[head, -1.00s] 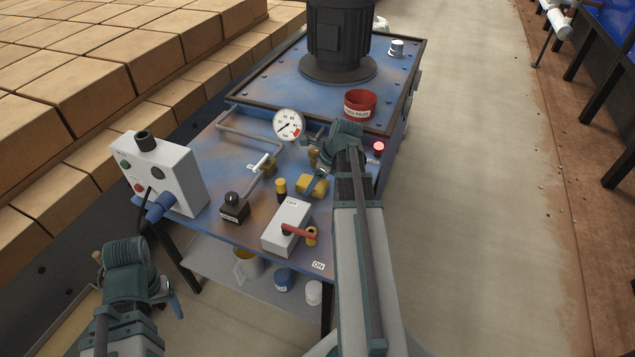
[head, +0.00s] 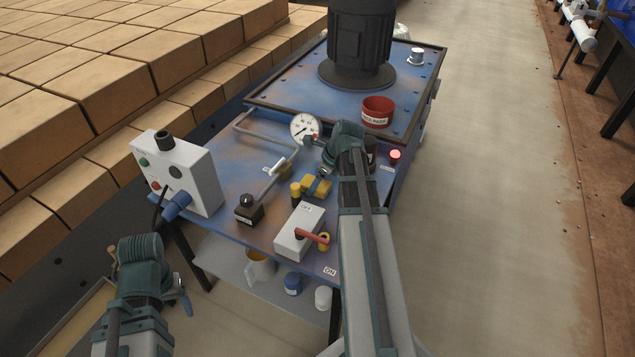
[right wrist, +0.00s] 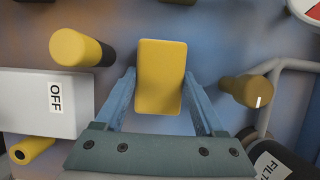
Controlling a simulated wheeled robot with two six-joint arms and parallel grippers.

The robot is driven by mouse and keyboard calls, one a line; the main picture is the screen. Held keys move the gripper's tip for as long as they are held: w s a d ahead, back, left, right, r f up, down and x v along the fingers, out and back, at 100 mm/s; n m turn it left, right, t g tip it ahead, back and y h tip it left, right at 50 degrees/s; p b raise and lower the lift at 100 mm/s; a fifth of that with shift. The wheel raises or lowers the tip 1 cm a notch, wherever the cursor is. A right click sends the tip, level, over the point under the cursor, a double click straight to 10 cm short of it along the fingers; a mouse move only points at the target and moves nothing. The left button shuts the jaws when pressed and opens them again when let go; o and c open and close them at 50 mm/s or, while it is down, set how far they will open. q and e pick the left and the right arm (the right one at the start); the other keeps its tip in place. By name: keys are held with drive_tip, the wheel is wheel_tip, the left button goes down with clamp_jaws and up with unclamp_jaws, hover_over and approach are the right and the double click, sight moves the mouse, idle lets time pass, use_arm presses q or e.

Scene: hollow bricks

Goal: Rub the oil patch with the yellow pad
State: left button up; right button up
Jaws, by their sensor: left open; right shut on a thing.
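The yellow pad (head: 318,188) is a small block low over the blue, brown-stained tabletop, right of a yellow-topped black knob. In the right wrist view, the pad (right wrist: 161,75) sits between the fingers of my right gripper (right wrist: 160,90), which is shut on it. My right gripper (head: 326,172) partly covers the spot in the head view. Whether the pad touches the surface I cannot tell. I cannot make out a distinct oil patch; brownish smears show around the pad. My left gripper (head: 145,268) is open, low at the left, off the table's front edge.
Near the pad stand the yellow-topped knob (head: 296,193), the white switch box (head: 298,232) with a red lever, a gauge (head: 305,128), a pipe valve (head: 249,209) and a red cup (head: 377,111). A grey control box (head: 187,168) stands at the left.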

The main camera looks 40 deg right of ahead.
drive_tip(key=shift+r+p, duration=2.7)
drive_tip(key=shift+r, duration=0.25)
wheel_tip(320, 180, up, 3)
drive_tip(key=p, duration=0.3)
